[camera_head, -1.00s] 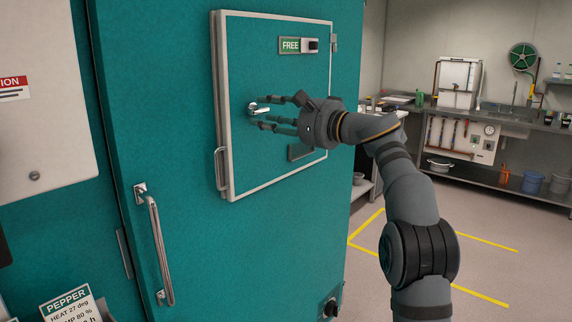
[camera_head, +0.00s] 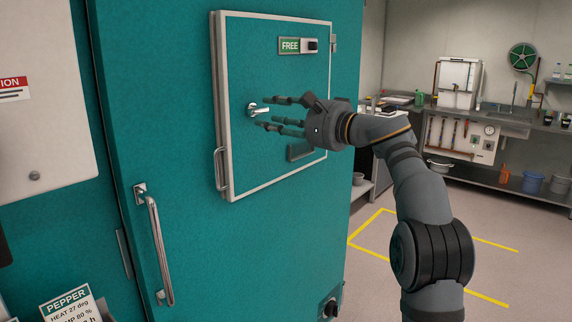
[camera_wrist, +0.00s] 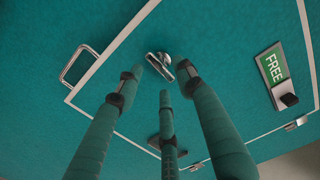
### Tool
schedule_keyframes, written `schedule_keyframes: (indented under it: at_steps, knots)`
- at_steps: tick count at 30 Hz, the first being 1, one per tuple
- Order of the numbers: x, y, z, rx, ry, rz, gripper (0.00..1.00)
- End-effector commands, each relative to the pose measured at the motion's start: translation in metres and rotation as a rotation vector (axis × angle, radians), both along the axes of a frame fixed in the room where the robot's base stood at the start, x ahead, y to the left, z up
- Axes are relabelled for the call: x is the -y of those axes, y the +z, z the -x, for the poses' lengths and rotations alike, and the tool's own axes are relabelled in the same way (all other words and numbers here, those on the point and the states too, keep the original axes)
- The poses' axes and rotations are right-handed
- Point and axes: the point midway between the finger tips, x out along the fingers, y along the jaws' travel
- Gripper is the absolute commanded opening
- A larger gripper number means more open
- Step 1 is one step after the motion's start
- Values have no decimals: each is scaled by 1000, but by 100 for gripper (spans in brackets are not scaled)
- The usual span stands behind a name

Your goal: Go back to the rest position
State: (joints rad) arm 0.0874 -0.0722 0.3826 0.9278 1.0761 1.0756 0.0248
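My gripper (camera_head: 268,113) is open, its fingers spread and empty, in front of the small white-edged hatch (camera_head: 285,60) on the teal chamber. A silver lever handle (camera_head: 257,109) on the hatch lies just beyond the fingertips in the head view. In the wrist view the lever (camera_wrist: 159,65) shows between the spread fingers, with no finger closed on it. The hatch appears shut. My arm reaches up from the lower right.
A FREE sign with a dark slider (camera_head: 298,46) is above the lever. A silver hatch pull (camera_head: 221,170) and a long door handle (camera_head: 155,245) stick out at left. A workbench (camera_head: 500,120) stands at the back right. The floor between shows yellow lines and free room.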

Motion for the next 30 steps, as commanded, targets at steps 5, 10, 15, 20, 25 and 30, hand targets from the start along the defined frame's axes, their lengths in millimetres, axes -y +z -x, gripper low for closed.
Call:
schedule_keyframes:
  at_steps: [5, 10, 15, 20, 25, 30]
  knots:
    - [-19, 0, -16, 1, 1, 1, 38]
    - [-24, 3, -19, -86, -1, -70, 38]
    - [-24, 1, -18, -205, -2, -170, 38]
    - [-25, 0, -18, -252, -1, -211, 38]
    - [-25, 0, -18, -258, -1, -216, 38]
    - [-25, 0, -18, -256, 0, -214, 38]
